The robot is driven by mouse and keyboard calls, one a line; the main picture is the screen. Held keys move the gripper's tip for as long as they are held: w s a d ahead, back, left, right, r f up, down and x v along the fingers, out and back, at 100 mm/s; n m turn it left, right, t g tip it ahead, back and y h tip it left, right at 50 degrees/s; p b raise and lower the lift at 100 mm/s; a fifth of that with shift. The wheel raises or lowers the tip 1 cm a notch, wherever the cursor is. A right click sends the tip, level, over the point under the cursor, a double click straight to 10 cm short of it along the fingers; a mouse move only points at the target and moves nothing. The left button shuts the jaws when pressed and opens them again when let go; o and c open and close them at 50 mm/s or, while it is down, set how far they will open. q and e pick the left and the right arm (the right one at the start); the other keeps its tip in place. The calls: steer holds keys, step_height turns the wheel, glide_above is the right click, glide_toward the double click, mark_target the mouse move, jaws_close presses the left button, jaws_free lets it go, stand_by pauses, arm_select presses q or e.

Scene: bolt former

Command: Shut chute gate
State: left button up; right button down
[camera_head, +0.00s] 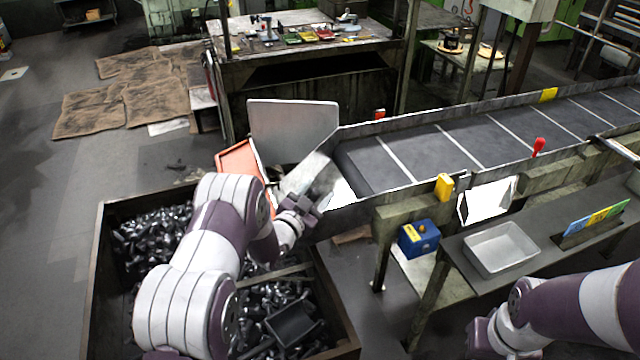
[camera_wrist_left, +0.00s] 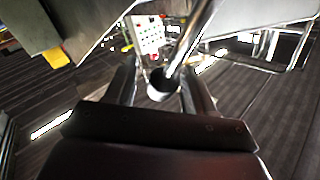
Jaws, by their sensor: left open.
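The chute (camera_head: 318,172) is at the left end of the conveyor, above the parts bin. A flat grey metal plate (camera_head: 293,130) stands upright behind it, and an orange panel (camera_head: 238,160) leans at its left. I cannot tell for certain which piece is the gate. My left gripper (camera_head: 308,203) is open at the chute's near lower side. In the left wrist view, a round metal bar (camera_wrist_left: 190,45) runs down with its end between the open fingers (camera_wrist_left: 160,92); contact is unclear. My right gripper (camera_head: 486,336) is low at the right, its fingers unclear.
A dark bin (camera_head: 97,270) full of bolts lies under my left arm. The conveyor (camera_head: 440,148) extends to the right, with a yellow block (camera_head: 444,187) and red knob (camera_head: 539,146) on its near side. A blue box (camera_head: 418,238) and a metal tray (camera_head: 501,248) are nearby.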

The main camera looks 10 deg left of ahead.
arm_select(q)
steer(key=shift+w+d+r, duration=0.15)
steer(key=shift+w+r, duration=0.05)
steer(key=shift+w, duration=0.35)
steer(key=shift+w+f, duration=0.15)
steer(key=shift+w, duration=0.15)
arm_select(e)
steer(key=shift+s+a+r, duration=0.1)
steer(key=shift+s+r, duration=0.1)
steer(key=shift+r, duration=0.15)
